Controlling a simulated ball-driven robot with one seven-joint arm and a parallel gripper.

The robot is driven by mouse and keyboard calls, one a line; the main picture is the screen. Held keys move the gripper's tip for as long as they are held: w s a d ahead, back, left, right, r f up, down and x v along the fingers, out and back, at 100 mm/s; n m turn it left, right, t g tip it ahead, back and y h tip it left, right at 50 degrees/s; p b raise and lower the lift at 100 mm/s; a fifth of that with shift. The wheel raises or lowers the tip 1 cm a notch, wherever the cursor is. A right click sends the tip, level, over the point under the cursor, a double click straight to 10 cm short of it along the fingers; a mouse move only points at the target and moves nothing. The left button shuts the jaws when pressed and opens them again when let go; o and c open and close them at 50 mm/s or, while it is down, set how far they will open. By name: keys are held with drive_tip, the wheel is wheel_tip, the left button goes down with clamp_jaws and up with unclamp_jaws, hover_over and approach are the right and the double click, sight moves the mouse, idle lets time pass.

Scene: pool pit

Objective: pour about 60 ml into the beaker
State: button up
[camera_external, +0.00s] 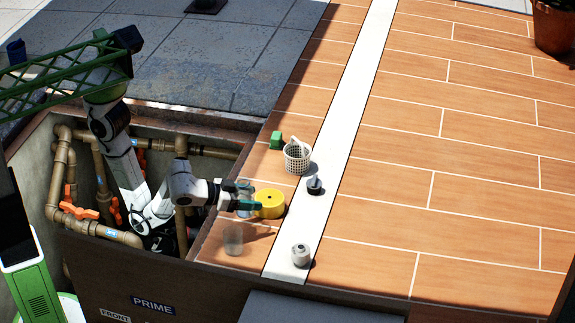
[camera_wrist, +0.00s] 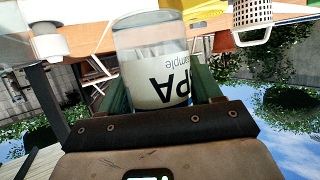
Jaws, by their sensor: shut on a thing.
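My gripper (camera_external: 246,203) is shut on a clear jar with a white label reading "PA" and "ample" in the wrist view (camera_wrist: 155,65). Its fingers stand on either side of the jar. The deck is at the top of that view and the lettering is inverted, so the jar looks roughly upright. Its liquid level is hard to tell. The clear beaker (camera_external: 233,239) stands on the tiled deck edge, just below my gripper in the external view. A clear shape at the wrist view's far left may be the beaker. I cannot tell its contents.
A yellow round object (camera_external: 270,204) sits right beside my gripper. A white basket (camera_external: 297,160), green block (camera_external: 277,140), black-based object (camera_external: 315,186) and pale canister (camera_external: 300,255) stand nearby. The pipe pit lies left.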

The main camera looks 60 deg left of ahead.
drive_tip(key=shift+s+a+f, duration=0.35)
drive_tip(key=shift+s+f, duration=0.15)
drive_tip(key=shift+f, duration=0.2)
drive_tip(key=shift+s+a+f, duration=0.4)
drive_tip(key=shift+s+f, duration=0.05)
drive_tip(key=shift+f, duration=0.3)
drive_tip(key=shift+s+a+f, duration=0.35)
drive_tip(key=shift+s+f, duration=0.15)
drive_tip(key=shift+f, duration=0.2)
drive_tip(key=shift+d+b, duration=0.1)
drive_tip(key=shift+b, duration=0.35)
